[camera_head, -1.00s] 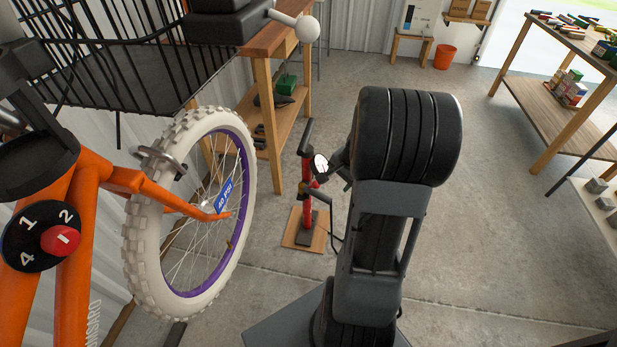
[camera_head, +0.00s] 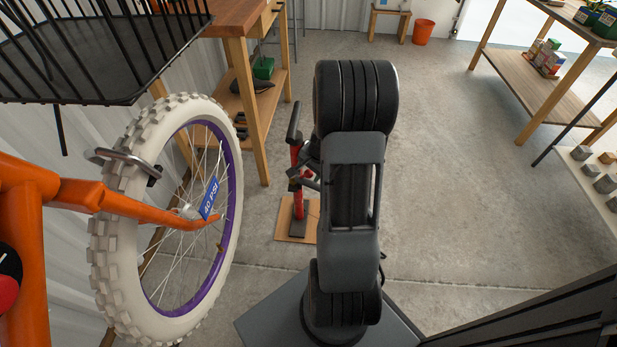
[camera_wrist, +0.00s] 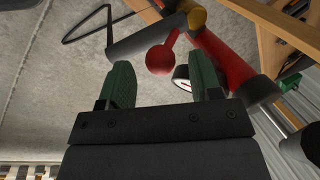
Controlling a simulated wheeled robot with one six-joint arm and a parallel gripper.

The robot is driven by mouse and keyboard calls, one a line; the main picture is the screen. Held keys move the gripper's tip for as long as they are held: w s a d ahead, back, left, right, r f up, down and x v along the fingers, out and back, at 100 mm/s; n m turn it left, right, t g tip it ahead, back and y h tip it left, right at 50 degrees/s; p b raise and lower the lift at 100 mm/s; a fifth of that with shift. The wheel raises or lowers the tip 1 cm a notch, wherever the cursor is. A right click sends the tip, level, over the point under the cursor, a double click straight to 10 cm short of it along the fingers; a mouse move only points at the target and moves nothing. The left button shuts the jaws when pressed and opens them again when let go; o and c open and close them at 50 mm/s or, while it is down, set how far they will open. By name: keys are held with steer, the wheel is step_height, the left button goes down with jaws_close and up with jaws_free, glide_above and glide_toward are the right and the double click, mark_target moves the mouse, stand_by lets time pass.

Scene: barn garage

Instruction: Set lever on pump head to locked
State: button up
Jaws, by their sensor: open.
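The red floor pump (camera_head: 298,207) stands upright on a wooden board, partly hidden by my arm. In the wrist view its red barrel (camera_wrist: 226,56) runs across the upper right. The dark grey pump head (camera_wrist: 140,41) carries a lever with a short red stem and a red ball end (camera_wrist: 160,60). The gauge (camera_wrist: 181,79) shows partly behind my right finger. My gripper (camera_wrist: 160,66) is open, its two green fingers on either side of the ball as seen by the wrist camera. I cannot tell whether they touch it or how deep it lies between them.
The white-tyred bicycle wheel (camera_head: 105,235) with a blue "40 PSI" tag (camera_head: 209,198) is left of the pump. A wooden workbench (camera_head: 236,18) stands behind it. A thin black hose (camera_wrist: 92,40) loops near the pump head. The concrete floor to the right is clear.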

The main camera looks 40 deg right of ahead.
mark_target(311, 176)
steer(key=shift+b+x, duration=0.35)
steer(key=shift+x, duration=0.95)
steer(key=shift+c, duration=0.3)
steer(key=c, duration=0.9)
steer(key=shift+f+b, duration=0.35)
steer(key=shift+b, duration=0.5)
steer(key=b, duration=0.2)
steer(key=t+b, duration=0.1)
steer(key=shift+s+d+f+b, duration=0.15)
steer(key=shift+s+f+b, duration=0.05)
steer(key=shift+f+b, duration=0.15)
steer(key=b, duration=0.2)
steer(key=shift+s+t+y+b, duration=0.1)
steer(key=shift+t+y+b, duration=0.2)
steer(key=shift+y+b, duration=0.1)
steer(key=shift+r+t+b, duration=0.1)
steer(key=shift+t+b, duration=0.2)
steer(key=shift+b, duration=0.35)
steer(key=shift+s, duration=0.1)
steer(key=shift+r, duration=0.15)
